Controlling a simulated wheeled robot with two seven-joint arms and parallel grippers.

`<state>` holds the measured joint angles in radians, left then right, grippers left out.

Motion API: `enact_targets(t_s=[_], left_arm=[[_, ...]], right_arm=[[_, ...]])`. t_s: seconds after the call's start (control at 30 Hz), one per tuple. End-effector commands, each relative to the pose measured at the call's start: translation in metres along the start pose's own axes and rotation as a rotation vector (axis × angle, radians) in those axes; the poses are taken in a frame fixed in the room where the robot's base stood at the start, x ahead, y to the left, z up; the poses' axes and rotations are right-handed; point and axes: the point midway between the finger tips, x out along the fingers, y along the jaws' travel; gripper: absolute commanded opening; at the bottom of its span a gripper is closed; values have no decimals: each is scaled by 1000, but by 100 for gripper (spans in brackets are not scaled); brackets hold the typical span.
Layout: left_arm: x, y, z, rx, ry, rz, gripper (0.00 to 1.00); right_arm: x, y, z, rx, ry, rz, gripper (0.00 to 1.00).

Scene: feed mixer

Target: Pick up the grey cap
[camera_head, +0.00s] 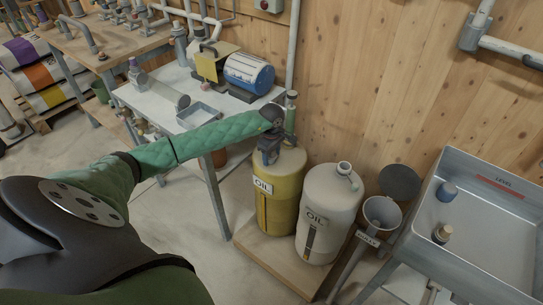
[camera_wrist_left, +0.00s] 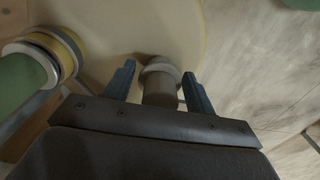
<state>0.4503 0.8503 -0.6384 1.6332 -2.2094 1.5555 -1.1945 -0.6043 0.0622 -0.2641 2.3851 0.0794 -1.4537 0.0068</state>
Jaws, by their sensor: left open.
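A yellow oil drum (camera_head: 281,190) with an "OIL" label stands on a low wooden platform. My left gripper (camera_head: 268,152) is at its top, fingers pointing down, at the end of the green-sleeved arm. In the left wrist view, a grey-brown round cap (camera_wrist_left: 161,84) sits on the drum's pale yellow top (camera_wrist_left: 150,25). The open fingers of my left gripper (camera_wrist_left: 158,70) stand on either side of it, with a gap visible at the left finger. In the head view the gripper hides the cap. My right gripper is not in view.
A white oil drum (camera_head: 328,215) stands right beside the yellow one. A funnel (camera_head: 381,212) and a grey metal sink (camera_head: 490,235) with two small containers are further right. A white table (camera_head: 165,98) is behind left.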

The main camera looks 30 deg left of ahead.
Motion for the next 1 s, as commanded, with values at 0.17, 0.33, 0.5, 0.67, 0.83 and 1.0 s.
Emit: enact_targets(t_s=[0.17, 0.33, 0.5, 0.67, 0.83, 1.0], left_arm=[[3, 0, 0, 1, 0, 2, 55], [3, 0, 0, 0, 0, 2, 37], [3, 0, 0, 0, 0, 2, 16], [3, 0, 0, 0, 0, 2, 16], [-5, 1, -1, 0, 1, 3, 16], [-33, 1, -2, 1, 3, 6, 16]], right_arm=[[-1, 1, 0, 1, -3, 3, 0], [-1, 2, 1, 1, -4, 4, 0], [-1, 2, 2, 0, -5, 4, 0], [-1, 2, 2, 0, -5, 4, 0], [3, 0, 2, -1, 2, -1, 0], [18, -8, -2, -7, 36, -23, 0]])
